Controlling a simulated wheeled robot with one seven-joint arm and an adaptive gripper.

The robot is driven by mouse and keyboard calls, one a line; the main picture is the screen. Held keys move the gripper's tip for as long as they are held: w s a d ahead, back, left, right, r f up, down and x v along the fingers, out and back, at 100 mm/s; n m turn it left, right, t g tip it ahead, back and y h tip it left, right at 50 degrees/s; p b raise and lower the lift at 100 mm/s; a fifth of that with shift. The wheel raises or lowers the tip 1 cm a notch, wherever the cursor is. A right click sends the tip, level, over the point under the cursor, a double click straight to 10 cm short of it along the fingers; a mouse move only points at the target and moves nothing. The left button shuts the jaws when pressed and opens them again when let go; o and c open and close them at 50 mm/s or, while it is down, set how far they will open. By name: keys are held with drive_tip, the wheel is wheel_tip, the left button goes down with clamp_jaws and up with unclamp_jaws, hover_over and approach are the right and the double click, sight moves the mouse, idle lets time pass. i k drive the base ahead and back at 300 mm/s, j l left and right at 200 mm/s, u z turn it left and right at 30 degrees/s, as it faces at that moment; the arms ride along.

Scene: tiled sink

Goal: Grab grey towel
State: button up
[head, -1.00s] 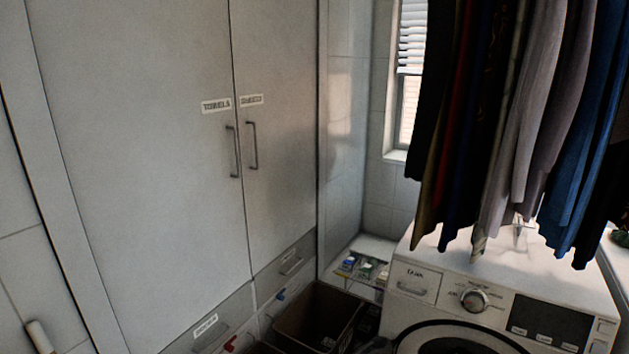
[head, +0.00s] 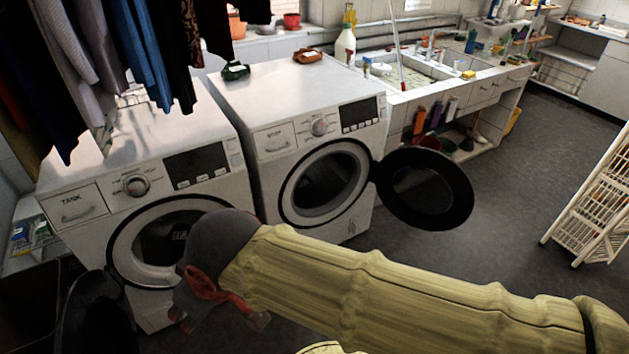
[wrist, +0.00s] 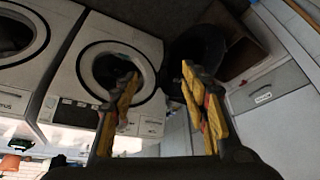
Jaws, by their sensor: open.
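I cannot pick out a grey towel for certain in either view. Grey cloth (head: 92,72) hangs among dark, blue and red garments at the upper left of the head view, above the left washing machine; whether it is a towel I cannot tell. My gripper (wrist: 159,73) is open and empty in the wrist view, its two yellow-sided fingers apart in front of the washing machines. In the head view my arm in its yellow cover reaches in from the right, and its dark end with red parts hangs before the left machine, partly hiding it.
The left washing machine (head: 75,165) has a dark door swung open at lower left. The right washing machine (head: 290,85) also has its door (head: 425,190) open. A dark green item (head: 235,70) and a brown one (head: 308,57) lie on top. A white rack (head: 592,195) stands right; floor between is clear.

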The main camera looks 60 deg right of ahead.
sight(305, 183)
drive_tip(key=k+l+z, duration=0.15)
drive_tip(key=z, duration=0.2)
drive_tip(key=k+l+z, duration=0.15)
drive_tip(key=l+z, duration=0.2)
drive_tip(key=k+l+z, duration=0.1)
drive_tip(key=l+z, duration=0.25)
drive_tip(key=z, duration=0.5)
drive_tip(key=i+l+u, duration=0.1)
drive_tip(key=l+u, duration=0.2)
drive_tip(key=l, duration=0.45)
drive_tip(key=l+u, duration=0.25)
drive_tip(key=l, duration=0.55)
drive_tip(key=l+u, duration=0.3)
drive_tip(key=l, duration=0.45)
drive_tip(key=k+l+u, duration=0.25)
drive_tip(key=l, duration=0.5)
drive_tip(key=i, duration=0.1)
